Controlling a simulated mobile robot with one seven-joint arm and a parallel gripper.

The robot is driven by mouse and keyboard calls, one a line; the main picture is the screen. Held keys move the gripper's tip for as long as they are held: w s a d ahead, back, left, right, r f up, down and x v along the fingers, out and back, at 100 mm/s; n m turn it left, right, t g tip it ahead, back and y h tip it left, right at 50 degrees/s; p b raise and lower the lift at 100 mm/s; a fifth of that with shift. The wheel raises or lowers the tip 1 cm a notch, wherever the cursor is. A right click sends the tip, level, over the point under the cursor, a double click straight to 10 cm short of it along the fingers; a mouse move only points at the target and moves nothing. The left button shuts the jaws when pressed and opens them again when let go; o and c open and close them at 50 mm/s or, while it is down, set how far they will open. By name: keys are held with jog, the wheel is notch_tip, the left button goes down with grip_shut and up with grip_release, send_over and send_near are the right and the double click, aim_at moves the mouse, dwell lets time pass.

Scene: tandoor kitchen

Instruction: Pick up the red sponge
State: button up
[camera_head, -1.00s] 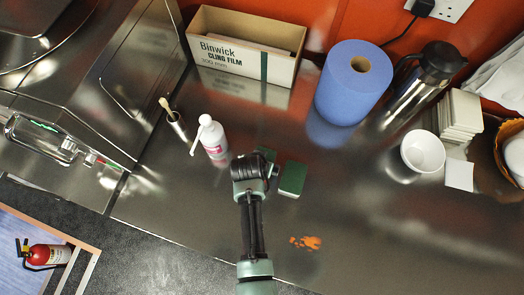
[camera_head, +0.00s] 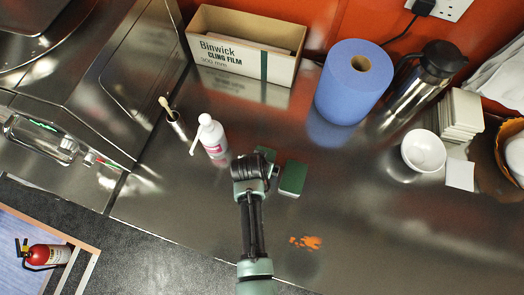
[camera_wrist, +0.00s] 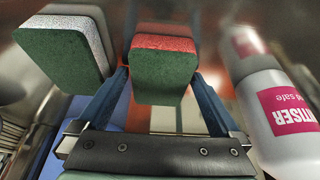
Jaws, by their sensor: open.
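The red sponge (camera_wrist: 165,44) has a dark green scouring face and shows in the wrist view between the two blue fingers of my gripper (camera_wrist: 161,82). The fingers are open, one on each side, with the sponge not clamped. In the head view only a green part of this sponge (camera_head: 266,152) shows, just beyond my wrist, which hides the rest and the fingers. A second sponge, pale grey with a green face (camera_wrist: 62,57), lies just outside the left finger; it also shows in the head view (camera_head: 293,178), right of my wrist.
A white spray bottle (camera_head: 212,138) stands close on the left of my gripper. A brush pot (camera_head: 177,124), cling film box (camera_head: 225,55), blue paper roll (camera_head: 350,90), flask (camera_head: 412,85) and white bowl (camera_head: 423,151) stand around. An orange spill (camera_head: 306,242) marks the steel counter; its right front is clear.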

jog(key=c, duration=1.2)
